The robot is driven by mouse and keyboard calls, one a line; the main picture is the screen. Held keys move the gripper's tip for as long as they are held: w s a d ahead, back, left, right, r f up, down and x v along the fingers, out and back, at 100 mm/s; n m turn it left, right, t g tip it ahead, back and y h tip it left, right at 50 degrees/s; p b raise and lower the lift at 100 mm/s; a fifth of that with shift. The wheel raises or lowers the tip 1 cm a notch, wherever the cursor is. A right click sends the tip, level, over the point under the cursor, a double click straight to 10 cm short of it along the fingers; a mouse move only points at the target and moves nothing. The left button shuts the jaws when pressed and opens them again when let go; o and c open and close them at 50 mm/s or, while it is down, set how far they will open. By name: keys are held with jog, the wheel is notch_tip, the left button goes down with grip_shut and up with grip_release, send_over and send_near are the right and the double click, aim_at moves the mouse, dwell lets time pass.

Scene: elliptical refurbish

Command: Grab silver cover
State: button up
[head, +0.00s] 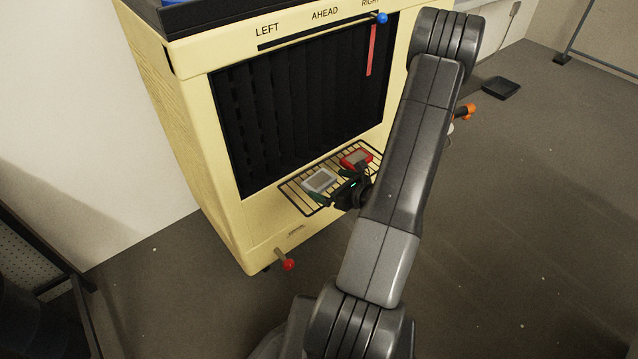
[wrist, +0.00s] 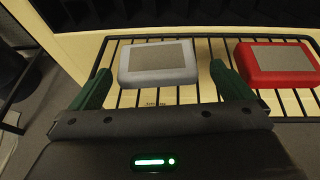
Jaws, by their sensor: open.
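The silver cover (head: 319,181) is a flat, rounded grey box with a textured top panel. It lies on the slatted rack at the front of the cream machine. In the wrist view the silver cover (wrist: 158,62) sits just ahead of my gripper (wrist: 158,84), between the lines of its two green fingers. The fingers are open and spread slightly wider than the cover, and nothing is held. In the head view my gripper (head: 346,190) is partly hidden by my arm.
A red cover (head: 355,158) of similar shape lies on the rack to the right of the silver one; it also shows in the wrist view (wrist: 279,63). The black-barred rack (head: 296,200) is bare to the left. A red-knobbed lever (head: 288,264) sticks out below.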

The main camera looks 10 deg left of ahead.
aim_at(319, 179)
jog(key=x, duration=0.5)
jog(key=shift+s+a+r+b, duration=0.1)
jog(key=shift+a+r+b, duration=0.05)
jog(key=shift+r+b, duration=0.2)
jog(key=c, duration=1)
jog(key=shift+o, duration=0.2)
